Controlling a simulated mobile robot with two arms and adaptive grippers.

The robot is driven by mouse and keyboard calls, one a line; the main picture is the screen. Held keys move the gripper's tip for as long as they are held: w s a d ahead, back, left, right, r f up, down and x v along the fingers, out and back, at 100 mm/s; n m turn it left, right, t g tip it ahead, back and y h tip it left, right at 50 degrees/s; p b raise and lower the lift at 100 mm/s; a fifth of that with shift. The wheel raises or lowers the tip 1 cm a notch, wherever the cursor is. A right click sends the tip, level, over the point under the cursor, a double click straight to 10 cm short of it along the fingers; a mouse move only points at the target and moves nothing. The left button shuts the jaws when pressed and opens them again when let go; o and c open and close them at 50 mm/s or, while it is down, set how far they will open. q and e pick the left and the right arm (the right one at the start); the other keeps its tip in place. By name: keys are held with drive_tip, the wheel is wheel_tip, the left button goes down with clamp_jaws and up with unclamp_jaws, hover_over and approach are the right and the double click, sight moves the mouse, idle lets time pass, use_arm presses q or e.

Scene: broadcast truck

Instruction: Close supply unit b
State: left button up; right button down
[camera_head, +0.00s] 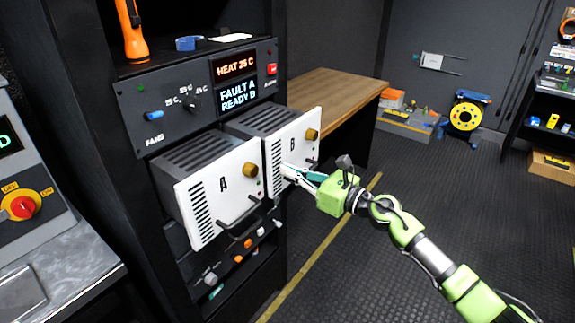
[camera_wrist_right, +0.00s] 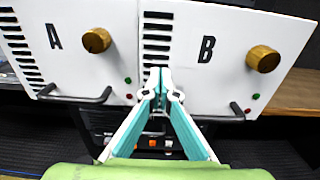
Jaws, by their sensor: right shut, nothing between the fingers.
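Supply unit B (camera_head: 285,146) is a white-fronted drawer unit with a brass knob, standing out of the rack at the right. Supply unit A (camera_head: 207,190) stands out beside it on the left. In the right wrist view, unit B's front (camera_wrist_right: 225,75) shows its black letter, brass knob (camera_wrist_right: 263,58) and dark handle. My right gripper (camera_head: 287,171) is shut and empty, its tips at the lower left part of unit B's front, near the vent slots. It also shows in the right wrist view (camera_wrist_right: 160,80); whether the tips touch the panel is unclear. My left gripper is out of view.
Above the units, a control panel (camera_head: 135,108) carries displays reading "HEAT 25 C" and "FAULT A READY B". A wooden bench (camera_head: 335,88) stands right of the rack. A row of connectors sits below the units. The dark floor (camera_head: 450,200) to the right is largely clear.

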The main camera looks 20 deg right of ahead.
drive_tip(key=shift+w+a, duration=0.25)
drive_tip(key=shift+w, duration=0.1)
drive_tip(key=b+x, duration=0.3)
drive_tip(key=x, duration=0.8)
drive_tip(key=shift+w+f, duration=0.1)
drive_tip(key=shift+w+a, duration=0.2)
drive_tip(key=shift+w, duration=0.05)
